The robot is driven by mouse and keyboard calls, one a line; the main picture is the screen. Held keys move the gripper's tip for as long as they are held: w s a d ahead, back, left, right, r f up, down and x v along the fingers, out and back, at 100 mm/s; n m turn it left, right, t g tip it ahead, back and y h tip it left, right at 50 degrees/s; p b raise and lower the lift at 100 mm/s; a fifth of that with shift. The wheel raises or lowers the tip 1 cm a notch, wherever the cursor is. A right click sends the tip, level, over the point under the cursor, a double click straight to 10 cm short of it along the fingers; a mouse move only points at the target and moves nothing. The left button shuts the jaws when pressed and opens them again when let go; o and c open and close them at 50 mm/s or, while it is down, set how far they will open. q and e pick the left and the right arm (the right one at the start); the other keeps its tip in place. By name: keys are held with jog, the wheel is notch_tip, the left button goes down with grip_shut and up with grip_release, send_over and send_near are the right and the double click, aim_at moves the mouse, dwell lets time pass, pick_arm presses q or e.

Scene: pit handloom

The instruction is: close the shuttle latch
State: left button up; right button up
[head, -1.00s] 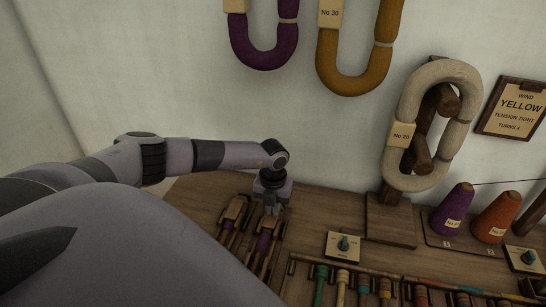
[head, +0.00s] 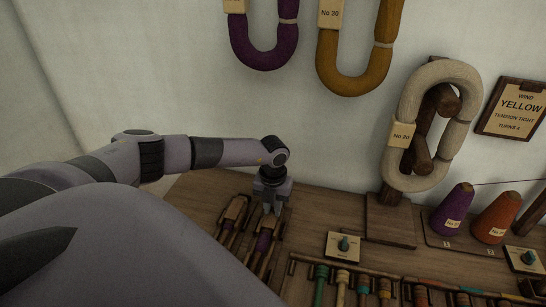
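Two wooden shuttles lie side by side on the bench at the lower middle of the head view, the left shuttle (head: 233,215) and the right shuttle (head: 264,239). Both show purple yarn inside. My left gripper (head: 268,209) points down over the far end of the right shuttle. Its fingers are at or just above that end; I cannot tell whether they touch it. The gripper body hides that end and any latch there. The finger gap is too small to read. My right gripper is not in view.
A rack of several coloured bobbins (head: 342,284) lies to the right of the shuttles. A small plate with a teal knob (head: 343,245) sits behind it. A wooden stand (head: 391,222) holds a pale skein (head: 406,100). Purple (head: 452,209) and orange (head: 494,218) cones stand farther right.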

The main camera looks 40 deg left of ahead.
aim_at(273, 212)
pick_arm(q)
notch_tip(273, 212, up, 6)
jog(key=shift+r, duration=0.1)
dwell(0.6)
jog(key=s+d+h, duration=0.1)
jog(key=d+h, duration=0.2)
jog(key=d, duration=0.4)
jog(key=s+d+f+h+p, duration=0.1)
jog(key=d+h, duration=0.2)
jog(key=d, duration=0.5)
jog(key=s+d+m+h, duration=0.1)
jog(key=s+d+h, duration=0.1)
jog(key=d, duration=0.6)
jog(key=shift+d+f+t+h, duration=0.1)
jog(key=shift+f+t+h, duration=0.25)
jog(key=shift+h, duration=0.35)
jog(key=s+d+r+n+t+h+p, duration=0.1)
jog(key=d+r+n+t+h, duration=0.5)
jog(key=d+r+n+t, duration=0.3)
jog(key=s+a+f+n+y, duration=0.4)
jog(key=n, duration=0.2)
jog(key=s+a+f+n+y+p, duration=0.1)
jog(key=s+a+f+n+y, duration=0.3)
jog(key=n, duration=0.3)
jog(key=s+a+f+n+t+y+p, duration=0.1)
jog(key=s+a+f+n+y, duration=0.3)
jog(key=n, duration=0.3)
jog(key=shift+a+f+y, duration=0.2)
jog(key=shift+f+y, duration=0.4)
jog(key=shift+f, duration=0.3)
